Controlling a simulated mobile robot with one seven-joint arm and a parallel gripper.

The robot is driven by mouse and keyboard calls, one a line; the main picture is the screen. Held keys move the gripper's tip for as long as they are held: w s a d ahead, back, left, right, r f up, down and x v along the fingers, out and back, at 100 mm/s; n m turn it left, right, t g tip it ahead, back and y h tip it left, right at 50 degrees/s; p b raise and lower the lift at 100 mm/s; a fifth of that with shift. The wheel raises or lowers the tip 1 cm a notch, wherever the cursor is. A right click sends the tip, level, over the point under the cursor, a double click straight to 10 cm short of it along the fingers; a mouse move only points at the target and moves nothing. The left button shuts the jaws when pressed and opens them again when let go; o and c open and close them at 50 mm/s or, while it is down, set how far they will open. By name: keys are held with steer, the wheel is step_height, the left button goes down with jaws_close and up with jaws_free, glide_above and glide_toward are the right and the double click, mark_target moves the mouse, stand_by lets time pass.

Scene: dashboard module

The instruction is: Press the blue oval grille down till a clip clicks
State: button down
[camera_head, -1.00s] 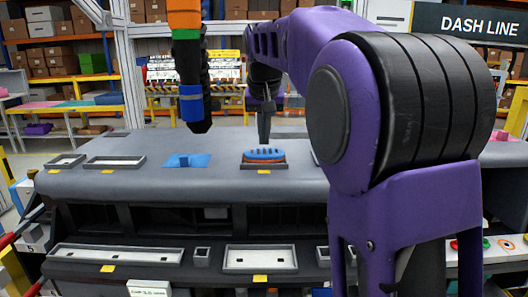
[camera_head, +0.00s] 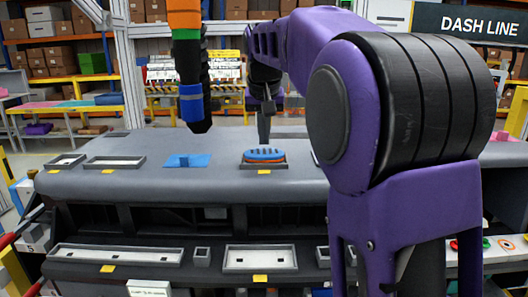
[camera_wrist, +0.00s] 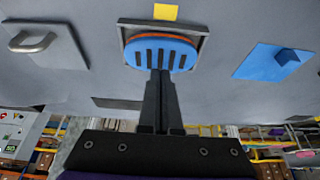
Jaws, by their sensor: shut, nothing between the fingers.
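The blue oval grille (camera_head: 264,154) sits in its dark frame on top of the grey dashboard, with an orange edge showing beneath it. The grille (camera_wrist: 161,54) also shows at the top middle of the wrist view, inside the grey frame (camera_wrist: 201,32). It looks slightly raised on its far side, but I cannot tell how deeply it is seated. My gripper (camera_wrist: 159,75) is shut and empty, its fingertips at the grille's edge in the wrist view. In the head view my gripper (camera_head: 264,138) stands upright just behind the grille; I cannot tell whether it touches.
A blue plate with a raised tab (camera_head: 187,160) lies left of the grille. Empty framed slots (camera_head: 114,161) are farther left. A grey handle (camera_wrist: 33,41) shows in the wrist view.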

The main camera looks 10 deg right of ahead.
steer(key=shift+f+b, duration=0.75)
steer(key=shift+f, duration=0.5)
stand_by(0.8)
step_height(320, 180, up, 6)
steer(key=p, duration=0.5)
steer(key=shift+f, duration=0.15)
steer(key=shift+r+p, duration=0.5)
steer(key=shift+r, duration=0.8)
